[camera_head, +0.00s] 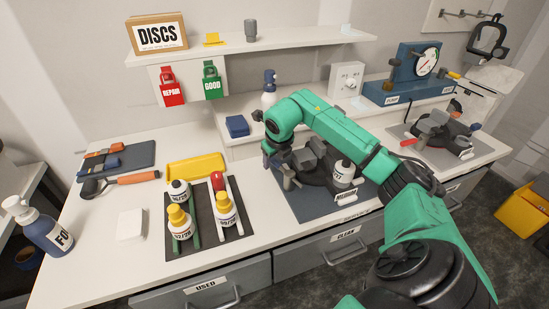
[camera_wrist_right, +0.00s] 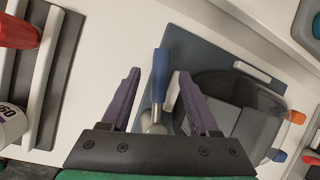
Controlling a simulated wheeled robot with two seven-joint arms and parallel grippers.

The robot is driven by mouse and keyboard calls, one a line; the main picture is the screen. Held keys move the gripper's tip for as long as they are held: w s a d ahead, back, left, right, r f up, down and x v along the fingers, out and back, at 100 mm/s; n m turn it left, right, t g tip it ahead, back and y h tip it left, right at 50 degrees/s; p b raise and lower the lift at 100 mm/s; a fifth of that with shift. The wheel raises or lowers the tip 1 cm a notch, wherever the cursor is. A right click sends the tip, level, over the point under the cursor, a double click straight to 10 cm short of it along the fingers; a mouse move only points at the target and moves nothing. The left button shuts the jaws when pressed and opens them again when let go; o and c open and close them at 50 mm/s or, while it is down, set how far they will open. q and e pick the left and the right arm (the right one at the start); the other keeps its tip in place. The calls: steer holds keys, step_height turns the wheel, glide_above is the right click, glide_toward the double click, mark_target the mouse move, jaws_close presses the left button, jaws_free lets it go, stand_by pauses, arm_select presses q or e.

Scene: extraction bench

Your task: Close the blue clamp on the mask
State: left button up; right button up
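A dark mask (camera_head: 318,166) lies on a grey-blue mat (camera_head: 312,208) in the middle of the bench, partly hidden behind my right arm. In the right wrist view the mask (camera_wrist_right: 232,98) lies to the right, dark with a clear part. The blue clamp handle (camera_wrist_right: 161,76) stands between my right gripper's fingers, with a metal base below it. My right gripper (camera_wrist_right: 158,74) is open, with a visible gap on both sides of the handle. In the head view the right gripper (camera_head: 277,158) is at the mask's left side and covers the clamp's handle. My left gripper is not in view.
A dark rack (camera_head: 205,232) with several white bottles stands left of the mat, below a yellow tray (camera_head: 196,166). A similar mask (camera_head: 438,128) sits on another mat to the right. A white block (camera_head: 131,224) lies at the left. A shelf (camera_head: 260,43) runs above.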

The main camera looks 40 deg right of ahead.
jaws_close()
steer(key=shift+w+r, duration=0.1)
stand_by(1.2)
